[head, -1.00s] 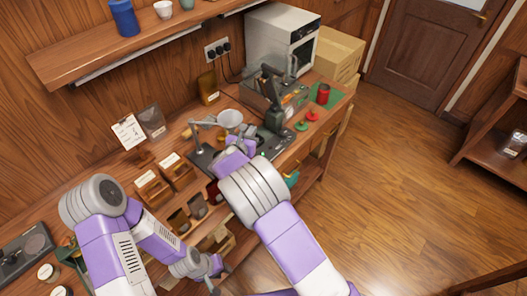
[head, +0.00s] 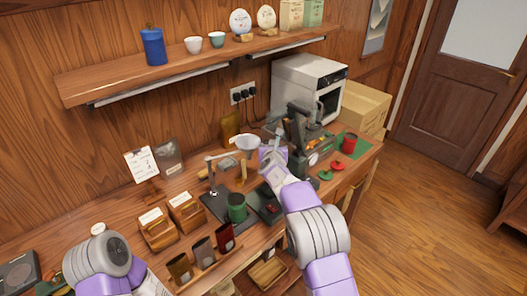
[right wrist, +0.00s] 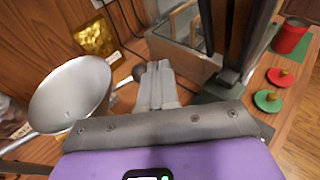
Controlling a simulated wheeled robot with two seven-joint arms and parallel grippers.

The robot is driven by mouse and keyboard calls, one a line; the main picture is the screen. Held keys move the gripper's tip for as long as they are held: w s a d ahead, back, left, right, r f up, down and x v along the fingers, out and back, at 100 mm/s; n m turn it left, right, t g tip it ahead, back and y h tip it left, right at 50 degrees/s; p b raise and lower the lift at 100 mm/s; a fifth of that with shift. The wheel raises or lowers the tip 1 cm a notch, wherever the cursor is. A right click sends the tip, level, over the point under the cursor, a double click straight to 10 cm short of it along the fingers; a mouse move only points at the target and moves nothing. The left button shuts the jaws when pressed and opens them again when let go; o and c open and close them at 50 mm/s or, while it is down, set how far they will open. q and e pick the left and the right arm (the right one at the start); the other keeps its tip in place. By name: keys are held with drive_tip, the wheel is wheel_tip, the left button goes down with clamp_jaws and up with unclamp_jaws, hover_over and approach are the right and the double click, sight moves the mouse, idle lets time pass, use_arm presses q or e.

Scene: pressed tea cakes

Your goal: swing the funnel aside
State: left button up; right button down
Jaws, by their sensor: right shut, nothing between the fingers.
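The pale metal funnel (head: 248,142) is held by a thin arm from an upright post (head: 211,175) on a dark base on the bench. In the right wrist view the funnel (right wrist: 70,95) fills the left side, with a dark round knob (right wrist: 138,73) on a short stem at its right. My right gripper (head: 268,137) is just right of the funnel. In the right wrist view its fingers (right wrist: 157,72) are shut and empty, close beside the knob; I cannot tell whether they touch it. My left gripper is out of view; only its arm shows at lower left.
A dark press (head: 298,125) stands right of my right gripper. A green canister (head: 237,208) stands on the base in front of the funnel. Wooden boxes (head: 187,213) are left. Red and green lidded pieces (head: 338,165) lie right, near a red tin (head: 349,144).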

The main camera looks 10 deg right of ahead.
drive_tip(key=shift+w, duration=0.25)
drive_tip(key=shift+a, duration=0.1)
idle(0.3)
drive_tip(key=s+d+r+b, duration=0.3)
drive_tip(key=s+d+b, duration=0.2)
drive_tip(key=s, duration=0.7)
drive_tip(key=shift+d+r, duration=0.4)
drive_tip(key=shift+d, duration=0.25)
